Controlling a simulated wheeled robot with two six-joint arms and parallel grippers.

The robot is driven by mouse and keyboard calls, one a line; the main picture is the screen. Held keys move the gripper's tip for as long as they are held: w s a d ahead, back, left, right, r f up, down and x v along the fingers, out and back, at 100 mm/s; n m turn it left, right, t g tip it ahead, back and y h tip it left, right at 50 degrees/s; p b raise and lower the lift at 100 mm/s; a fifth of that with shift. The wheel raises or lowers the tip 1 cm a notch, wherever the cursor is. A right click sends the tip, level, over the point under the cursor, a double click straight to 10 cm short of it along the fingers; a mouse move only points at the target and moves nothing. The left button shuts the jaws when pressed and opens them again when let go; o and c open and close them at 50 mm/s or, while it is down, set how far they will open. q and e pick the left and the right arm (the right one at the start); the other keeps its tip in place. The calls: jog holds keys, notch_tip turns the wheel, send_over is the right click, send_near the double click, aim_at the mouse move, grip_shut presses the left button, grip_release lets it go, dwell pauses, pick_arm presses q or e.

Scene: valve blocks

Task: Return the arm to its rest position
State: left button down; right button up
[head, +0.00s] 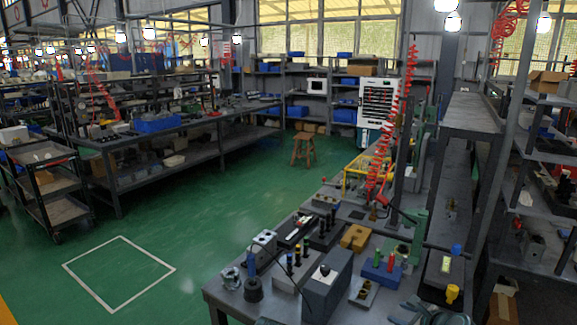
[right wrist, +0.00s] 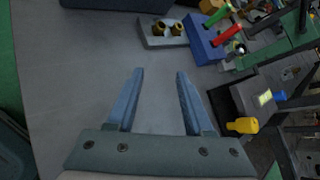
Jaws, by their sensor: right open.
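My right gripper (head: 405,312) shows at the bottom edge of the head view, over the near right part of the workbench (head: 227,297). In the right wrist view its two fingers (right wrist: 160,72) are spread apart with nothing between them, only bare grey bench top beyond. A small block with brass fittings (head: 363,293) lies ahead of the fingertips; it also shows in the right wrist view (right wrist: 163,32). A blue block with green and red handles (head: 381,270) sits just behind it. My left gripper is in neither view.
A tall grey box (head: 327,290) and several valve blocks crowd the bench's left part. A dark fixture with a yellow knob (head: 452,293) and blue knob stands right of my gripper. A red coiled hose (head: 392,125) hangs over the bench. Green floor is open at left.

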jog(key=s+a+n+g, duration=0.1)
jog(key=a+n, duration=0.2)
jog(key=a+f+n+g+p, duration=0.1)
jog(key=a+n, duration=0.2)
jog(key=a, duration=0.1)
jog(key=s+a+n+g+y+p, duration=0.1)
jog(key=a+n+g, duration=0.1)
jog(key=a+n, duration=0.1)
jog(key=shift+s+a+f, duration=0.15)
jog(key=shift+a, duration=0.25)
jog(key=shift+s+a+f, duration=0.15)
jog(key=shift+a, duration=0.2)
jog(key=s+a+n+g+h+p, duration=0.5)
jog(key=s+a+n, duration=0.7)
jog(key=n, duration=1)
jog(key=shift+s+a+g, duration=0.4)
jog(key=shift+s+g, duration=0.55)
jog(key=shift+g, duration=0.05)
